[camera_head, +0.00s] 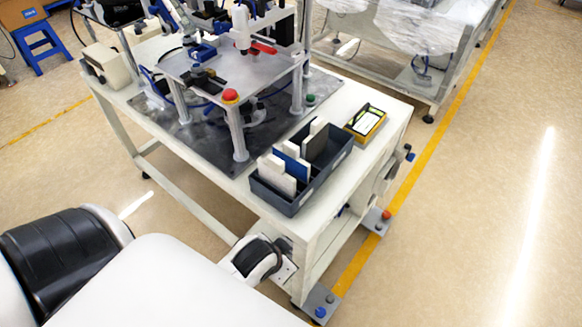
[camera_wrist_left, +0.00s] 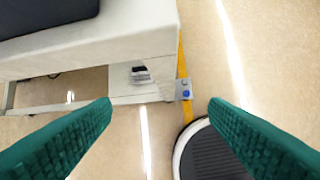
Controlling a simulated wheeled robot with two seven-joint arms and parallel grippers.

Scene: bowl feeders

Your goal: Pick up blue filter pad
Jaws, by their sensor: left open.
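The blue filter pad (camera_head: 291,164) stands upright in a dark grey divided bin (camera_head: 288,208) near the front corner of the white workbench. White pads stand close around it and hide part of it. My left gripper (camera_wrist_left: 160,105) shows in the left wrist view as two green ridged fingers, wide apart with nothing between them. Beyond them are the bench edge and the floor, and the blue pad is not visible there. In the head view the left fingers cannot be made out. My right gripper is in neither view.
A yellow-and-black box (camera_head: 366,123) sits beside the bin on the workbench (camera_head: 345,174). A metal fixture with a red button (camera_head: 230,96) stands behind the bin, to the left.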

